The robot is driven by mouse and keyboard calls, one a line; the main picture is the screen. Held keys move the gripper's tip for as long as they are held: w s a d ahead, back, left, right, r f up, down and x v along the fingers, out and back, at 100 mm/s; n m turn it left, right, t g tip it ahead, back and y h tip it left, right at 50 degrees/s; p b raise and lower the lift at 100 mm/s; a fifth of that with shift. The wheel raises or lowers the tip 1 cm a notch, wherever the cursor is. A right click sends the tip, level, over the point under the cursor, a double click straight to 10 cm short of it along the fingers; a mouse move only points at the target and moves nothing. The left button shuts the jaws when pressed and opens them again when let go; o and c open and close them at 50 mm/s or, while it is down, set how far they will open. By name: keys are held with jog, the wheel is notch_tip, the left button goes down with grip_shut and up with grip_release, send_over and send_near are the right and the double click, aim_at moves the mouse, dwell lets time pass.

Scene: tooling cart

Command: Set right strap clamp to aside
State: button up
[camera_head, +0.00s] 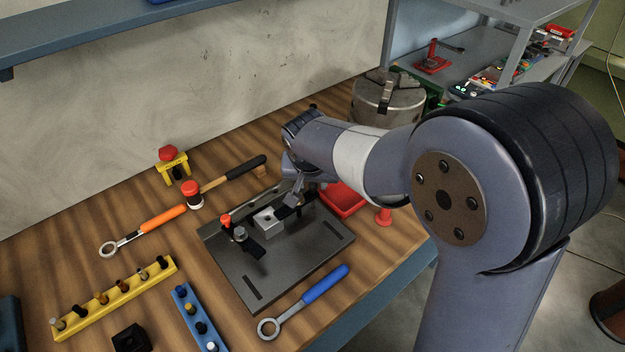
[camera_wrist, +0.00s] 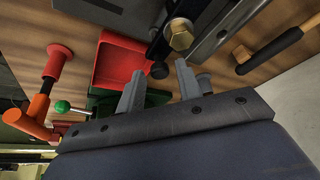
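The dark fixture plate (camera_head: 225,265) lies on the wooden bench. A small grey block (camera_head: 268,222) sits on it, with a black strap clamp on its left (camera_head: 253,247) and the right strap clamp (camera_head: 284,212) reaching over its other side. My gripper (camera_head: 297,192) is low over the right strap clamp and partly hides it. In the wrist view my gripper (camera_wrist: 160,69) has its two grey fingers apart. The dark clamp with a brass bolt head (camera_wrist: 180,38) shows just beyond the fingertips. I cannot tell whether the fingers touch it.
A red tray (camera_head: 344,200) lies right of the plate; it also shows in the wrist view (camera_wrist: 120,60). A blue-handled wrench (camera_head: 322,287) lies in front. A hammer (camera_head: 235,175) and an orange-handled wrench (camera_head: 163,218) lie behind. A chuck (camera_head: 385,105) stands at the back.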

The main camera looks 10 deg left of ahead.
grip_shut()
jog(key=shift+w+n, duration=0.1)
jog(key=shift+n, duration=0.2)
jog(key=n, duration=0.1)
jog(key=a+n+y, duration=0.1)
jog(key=n, duration=0.1)
jog(key=shift+w+g+y, duration=0.3)
jog(key=shift+w, duration=0.05)
jog(key=n, duration=0.2)
jog(key=a+n+y, duration=0.1)
jog(key=n, duration=0.1)
jog(key=shift+w+g, duration=0.25)
jog(key=shift+g, duration=0.05)
jog(key=n+b, duration=0.1)
jog(key=a+n+g+y+b, duration=0.1)
jog(key=n, duration=0.1)
jog(key=shift+a+f+n, duration=0.1)
jog(key=shift+n, duration=0.2)
jog(key=shift+s+a+n+g+y+b, duration=0.15)
jog(key=shift+a+n+g+b, duration=0.2)
jog(key=shift+n, duration=0.55)
jog(key=shift+w+a+n+g+y+b, duration=0.1)
jog(key=shift+a+n+g+y+b, duration=0.2)
jog(key=shift+n, duration=0.6)
jog(key=shift+s, duration=0.1)
